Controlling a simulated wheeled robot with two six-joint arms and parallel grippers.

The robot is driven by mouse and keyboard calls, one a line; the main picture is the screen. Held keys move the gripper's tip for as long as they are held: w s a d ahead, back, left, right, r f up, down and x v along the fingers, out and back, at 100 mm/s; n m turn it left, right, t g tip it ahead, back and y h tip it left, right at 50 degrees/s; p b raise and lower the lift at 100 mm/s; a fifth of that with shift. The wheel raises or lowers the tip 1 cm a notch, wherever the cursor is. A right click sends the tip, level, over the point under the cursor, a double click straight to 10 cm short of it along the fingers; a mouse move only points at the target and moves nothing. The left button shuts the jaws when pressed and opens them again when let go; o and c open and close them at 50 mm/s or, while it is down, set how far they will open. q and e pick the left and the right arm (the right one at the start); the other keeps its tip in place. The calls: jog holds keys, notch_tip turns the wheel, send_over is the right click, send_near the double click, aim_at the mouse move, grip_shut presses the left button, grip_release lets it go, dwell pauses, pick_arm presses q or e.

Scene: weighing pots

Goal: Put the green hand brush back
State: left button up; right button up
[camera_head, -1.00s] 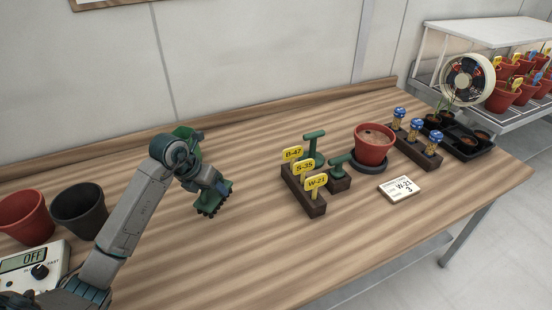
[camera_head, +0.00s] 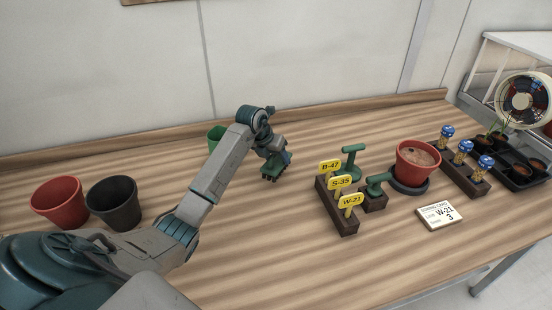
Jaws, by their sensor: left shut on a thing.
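The green hand brush (camera_head: 274,172) has dark bristles that point down. My left gripper (camera_head: 275,158) is shut on it, over the back-middle part of the table. The brush is left of the tag rack, apart from it. The gripper covers part of the brush, and I cannot tell whether the bristles touch the table. My right gripper is not in view.
A green container (camera_head: 214,136) stands behind my left arm, partly hidden. The tag rack (camera_head: 337,211), green T-handled tools (camera_head: 352,160), red pot (camera_head: 417,160) and white card (camera_head: 440,217) are on the right. Red (camera_head: 59,203) and black (camera_head: 114,204) pots stand left.

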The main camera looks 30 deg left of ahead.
aim_at(276, 160)
pick_arm(q)
jog(key=shift+w+a, duration=0.55)
jog(key=shift+w, duration=0.35)
notch_tip(276, 160, down, 3)
jog(key=shift+f+p, duration=0.2)
jog(key=shift+p, duration=0.6)
jog(key=shift+f, duration=0.1)
jog(key=shift+f, duration=0.1)
jog(key=o, duration=1)
jog(key=shift+c, duration=0.2)
